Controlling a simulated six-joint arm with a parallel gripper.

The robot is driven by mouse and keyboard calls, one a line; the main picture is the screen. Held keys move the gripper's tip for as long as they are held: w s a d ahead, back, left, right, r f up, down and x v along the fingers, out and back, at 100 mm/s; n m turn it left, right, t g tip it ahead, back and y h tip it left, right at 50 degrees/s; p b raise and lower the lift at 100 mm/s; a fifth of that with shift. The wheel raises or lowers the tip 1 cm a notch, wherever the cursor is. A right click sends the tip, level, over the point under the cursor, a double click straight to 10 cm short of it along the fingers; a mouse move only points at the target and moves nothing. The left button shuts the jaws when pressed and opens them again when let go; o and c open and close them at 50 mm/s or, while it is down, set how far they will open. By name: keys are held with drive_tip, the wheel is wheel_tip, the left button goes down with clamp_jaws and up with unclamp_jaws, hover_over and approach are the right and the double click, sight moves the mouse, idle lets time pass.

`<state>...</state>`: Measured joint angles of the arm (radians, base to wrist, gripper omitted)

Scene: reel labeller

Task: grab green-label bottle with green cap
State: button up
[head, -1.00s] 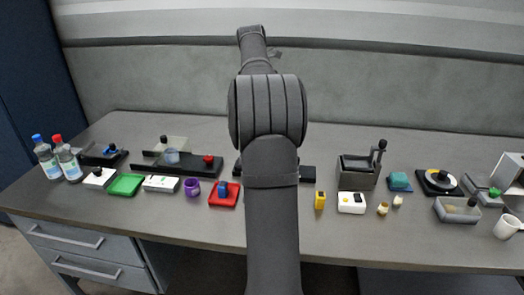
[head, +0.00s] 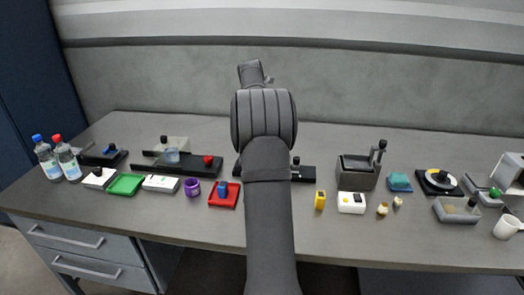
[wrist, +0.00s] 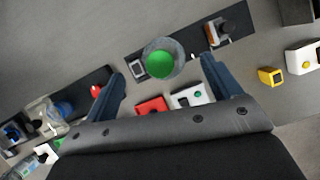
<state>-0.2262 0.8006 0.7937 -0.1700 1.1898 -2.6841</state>
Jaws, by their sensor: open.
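In the wrist view a round green cap (wrist: 160,64) shows from above, with a clear grey ring around it that looks like the bottle's body (wrist: 178,73). The label cannot be seen from this angle. The bottle appears on or beside a long black base. My gripper (wrist: 163,72) is open, with one blue finger on each side of the cap in the picture and nothing held. How far the fingers are above the cap is hard to tell. In the head view my arm hides the bottle and the gripper.
The black base (head: 306,174) shows beside my arm. Bottles with a blue cap (head: 47,160) and a red cap (head: 67,161) stand far left. A red tray (head: 232,201), purple cup (head: 192,187) and yellow block (head: 320,200) are near the front. A grey box (head: 356,176) stands right.

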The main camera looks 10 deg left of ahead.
drive_tip(key=x, duration=0.5)
drive_tip(key=shift+s+d+f, duration=0.1)
drive_tip(key=shift+d, duration=0.05)
drive_tip(key=c, duration=1.6)
clamp_jaws()
drive_tip(key=shift+r, duration=0.25)
